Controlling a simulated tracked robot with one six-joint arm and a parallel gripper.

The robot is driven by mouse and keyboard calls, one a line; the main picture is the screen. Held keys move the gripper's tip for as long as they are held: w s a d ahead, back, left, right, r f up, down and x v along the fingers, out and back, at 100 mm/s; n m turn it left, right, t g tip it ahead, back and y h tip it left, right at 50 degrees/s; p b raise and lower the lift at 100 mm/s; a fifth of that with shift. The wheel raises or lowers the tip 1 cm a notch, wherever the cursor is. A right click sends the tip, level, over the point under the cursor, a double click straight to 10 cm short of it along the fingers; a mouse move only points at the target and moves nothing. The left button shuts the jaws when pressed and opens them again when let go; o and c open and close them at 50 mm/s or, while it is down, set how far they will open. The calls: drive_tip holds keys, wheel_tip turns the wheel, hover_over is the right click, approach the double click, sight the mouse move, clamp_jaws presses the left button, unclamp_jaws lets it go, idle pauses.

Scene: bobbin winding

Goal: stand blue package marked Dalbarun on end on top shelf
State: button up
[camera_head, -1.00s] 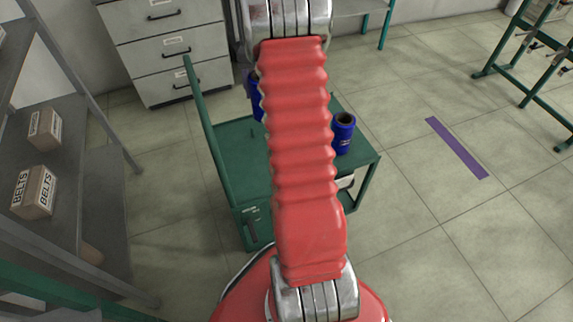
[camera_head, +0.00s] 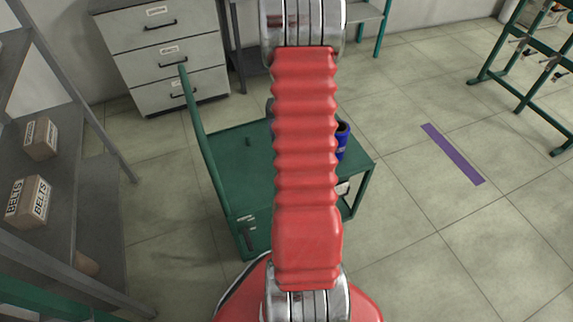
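A dark blue cylindrical package (camera_head: 343,141) stands on the right part of the green cart's top shelf (camera_head: 232,165), half covered by my red arm. A thin dark sliver of another thing shows at the arm's left edge and is mostly hidden. No Dalbarun marking can be read. My red arm rises through the middle of the view, and its far end runs out at the top. My gripper is out of view, so what it holds is not shown.
Grey shelving (camera_head: 97,200) at left holds boxes marked BELTS (camera_head: 28,201). A grey drawer cabinet (camera_head: 165,60) stands behind the cart. A green rack (camera_head: 520,95) is at right. Open tiled floor with a purple strip (camera_head: 453,153) lies right of the cart.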

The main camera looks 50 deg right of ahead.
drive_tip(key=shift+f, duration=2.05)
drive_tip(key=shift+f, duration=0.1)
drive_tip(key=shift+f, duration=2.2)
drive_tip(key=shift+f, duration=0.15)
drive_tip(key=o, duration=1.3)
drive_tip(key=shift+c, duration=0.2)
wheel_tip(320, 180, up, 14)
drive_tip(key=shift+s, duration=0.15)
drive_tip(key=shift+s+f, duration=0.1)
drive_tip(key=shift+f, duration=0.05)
